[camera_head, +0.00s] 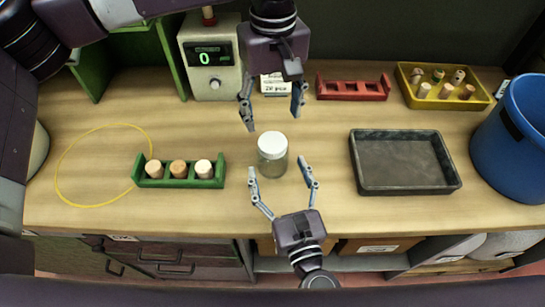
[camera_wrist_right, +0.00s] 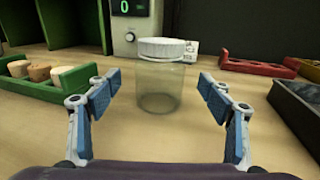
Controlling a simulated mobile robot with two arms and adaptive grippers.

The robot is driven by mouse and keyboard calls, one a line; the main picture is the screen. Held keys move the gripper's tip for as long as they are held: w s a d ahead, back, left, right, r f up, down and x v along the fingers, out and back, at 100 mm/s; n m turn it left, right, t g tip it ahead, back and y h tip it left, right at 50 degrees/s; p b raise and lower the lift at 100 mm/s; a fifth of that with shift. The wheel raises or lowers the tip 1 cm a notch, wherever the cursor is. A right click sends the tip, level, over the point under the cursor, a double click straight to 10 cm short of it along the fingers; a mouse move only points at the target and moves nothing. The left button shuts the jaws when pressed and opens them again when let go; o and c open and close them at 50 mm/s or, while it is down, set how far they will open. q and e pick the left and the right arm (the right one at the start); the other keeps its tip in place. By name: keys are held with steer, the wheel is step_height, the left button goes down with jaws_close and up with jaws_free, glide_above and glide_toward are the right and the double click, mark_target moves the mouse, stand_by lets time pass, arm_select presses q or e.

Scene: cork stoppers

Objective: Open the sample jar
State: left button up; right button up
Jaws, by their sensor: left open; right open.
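The sample jar is a clear glass jar (camera_head: 272,165) with a white lid (camera_head: 272,144), upright in the middle of the table. In the right wrist view the jar (camera_wrist_right: 160,88) stands between and beyond the fingertips, and its lid (camera_wrist_right: 162,48) sits on top. My left gripper (camera_head: 272,120) is open, pointing down the picture just above the jar, fingers apart and empty. My right gripper (camera_head: 282,172) is open on the near side, with its fingertips at either side of the lower jar; it also shows in the right wrist view (camera_wrist_right: 160,78). I cannot tell any contact.
A green rack (camera_head: 180,183) with three corks stands left of the jar, and a dark tray (camera_head: 405,189) right of it. Behind are a scale (camera_head: 212,72), a red rack (camera_head: 353,96) and a yellow tray (camera_head: 450,104) of corks. A blue bin (camera_head: 515,150) stands far right.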

mark_target(277, 167)
arm_select(q)
steer(key=shift+w+f, duration=0.1)
steer(key=shift+w, duration=0.1)
arm_select(e)
steer(key=x, duration=0.4)
arm_select(q)
steer(key=shift+s, duration=0.1)
arm_select(e)
steer(key=shift+w, duration=0.15)
steer(key=shift+c, duration=0.2)
